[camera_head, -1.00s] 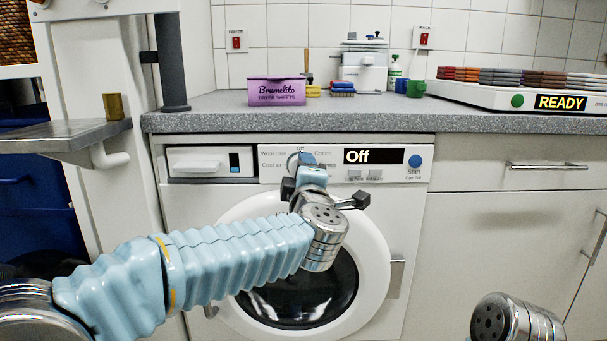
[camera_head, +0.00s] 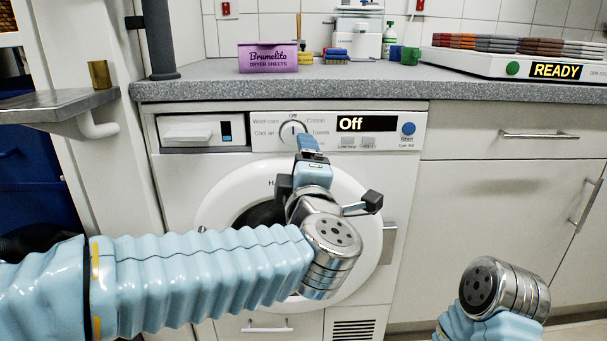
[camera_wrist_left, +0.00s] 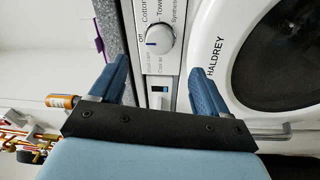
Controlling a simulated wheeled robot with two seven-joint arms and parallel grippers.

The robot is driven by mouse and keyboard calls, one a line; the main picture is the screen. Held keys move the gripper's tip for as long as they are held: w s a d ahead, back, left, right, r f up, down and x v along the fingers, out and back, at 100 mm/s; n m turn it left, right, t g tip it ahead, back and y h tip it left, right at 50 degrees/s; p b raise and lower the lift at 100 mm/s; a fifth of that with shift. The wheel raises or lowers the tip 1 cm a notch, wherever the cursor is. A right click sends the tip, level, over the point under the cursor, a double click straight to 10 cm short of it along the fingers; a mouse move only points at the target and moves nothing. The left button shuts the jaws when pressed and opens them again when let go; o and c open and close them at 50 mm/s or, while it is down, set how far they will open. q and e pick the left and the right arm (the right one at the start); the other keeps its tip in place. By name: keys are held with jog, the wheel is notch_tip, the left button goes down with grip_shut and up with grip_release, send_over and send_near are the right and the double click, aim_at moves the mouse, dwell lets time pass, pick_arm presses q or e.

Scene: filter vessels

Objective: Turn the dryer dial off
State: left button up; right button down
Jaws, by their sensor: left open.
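The dryer dial (camera_head: 293,131) is a round white knob on the dryer's control panel, and its mark points up to the "Off" label. It also shows in the wrist view (camera_wrist_left: 160,40), its blue mark towards "Off". The dryer display (camera_head: 366,124) reads "Off". My left gripper (camera_head: 308,147) is just below and in front of the dial. In the wrist view the left gripper's blue fingers (camera_wrist_left: 158,68) are spread apart with nothing between them, and the dial lies beyond their tips. My right arm's wrist shows at the lower right, its fingers out of view.
The dryer's round door (camera_head: 215,205) is behind my left arm. A grey worktop (camera_head: 330,83) runs above, holding a purple dryer sheets box (camera_head: 268,57) and a white unit (camera_head: 520,66) reading "READY". A metal shelf (camera_head: 45,108) juts out at the left.

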pick_arm(q)
jog(key=shift+s+d+f, duration=0.15)
jog(key=shift+s, duration=1.75)
jog(key=w+a+f+m+g+h, duration=0.15)
jog(key=w+f+m, duration=0.3)
jog(key=f, duration=0.65)
jog(key=w+a+f+m+g+h, duration=0.1)
jog(key=w+f+m+g, duration=0.3)
jog(key=f, duration=0.7)
jog(key=a+f+m+g+h, duration=0.15)
jog(key=a+f, duration=0.25)
jog(key=f, duration=1)
jog(key=s+a+f+m+g+h, duration=0.1)
jog(key=s+a+f+m+g, duration=0.2)
jog(key=s+f, duration=0.75)
jog(key=s+a+f+m+g, duration=0.1)
jog(key=s+a+f+g, duration=0.45)
jog(key=f, duration=0.75)
jog(key=s+f+g+p, duration=0.1)
jog(key=s+f+g, duration=0.15)
jog(key=s, duration=0.75)
notch_tip(320, 180, up, 13)
jog(key=d+m+p, duration=0.1)
jog(key=p, duration=1.2)
jog(key=shift+w+d+r+h, duration=0.15)
jog(key=shift+w+d+h, duration=0.1)
jog(key=shift+w+h, duration=0.15)
